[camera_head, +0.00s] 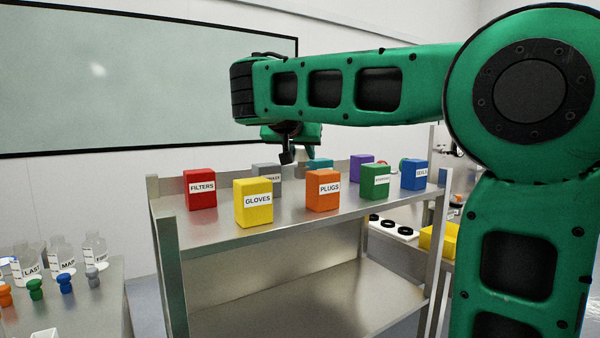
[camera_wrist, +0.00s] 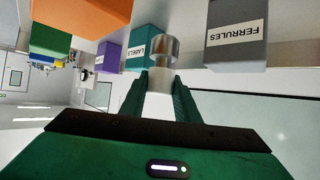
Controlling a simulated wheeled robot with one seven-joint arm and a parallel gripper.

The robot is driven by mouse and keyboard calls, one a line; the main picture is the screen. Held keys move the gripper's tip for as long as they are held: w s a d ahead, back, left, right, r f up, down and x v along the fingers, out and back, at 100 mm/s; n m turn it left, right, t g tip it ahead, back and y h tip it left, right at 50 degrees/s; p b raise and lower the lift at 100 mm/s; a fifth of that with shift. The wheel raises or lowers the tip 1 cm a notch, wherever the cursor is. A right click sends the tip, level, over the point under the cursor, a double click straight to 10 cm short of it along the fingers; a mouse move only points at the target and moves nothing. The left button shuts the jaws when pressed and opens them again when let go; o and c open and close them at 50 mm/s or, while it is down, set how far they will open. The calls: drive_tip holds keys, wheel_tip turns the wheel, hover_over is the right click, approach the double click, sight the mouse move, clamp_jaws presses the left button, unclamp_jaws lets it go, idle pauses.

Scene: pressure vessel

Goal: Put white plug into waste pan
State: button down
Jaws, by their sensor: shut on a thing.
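My gripper (camera_wrist: 163,85) is shut on the white plug (camera_wrist: 163,50). The plug looks pale and glossy, with a wide head and a narrower neck, and sticks out past the green fingers in the wrist view. I cannot identify a waste pan for certain in either view.
A steel shelf (camera_head: 230,230) carries several labelled boxes, among them yellow GLOVES (camera_head: 253,203), orange PLUGS (camera_head: 323,190) and red FILTERS (camera_head: 200,190). Bottles and coloured plugs stand on the left bench (camera_head: 85,320). A yellow container (camera_head: 440,240) sits at right, partly behind my arm.

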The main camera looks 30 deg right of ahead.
sight(302, 166)
drive_tip(key=shift+w+d+f, duration=0.1)
drive_tip(key=shift+d+f, duration=0.25)
drive_tip(key=shift+f, duration=1.85)
drive_tip(key=shift+f, duration=0.1)
drive_tip(key=c, duration=1.4)
unclamp_jaws()
drive_tip(key=shift+o, duration=0.2)
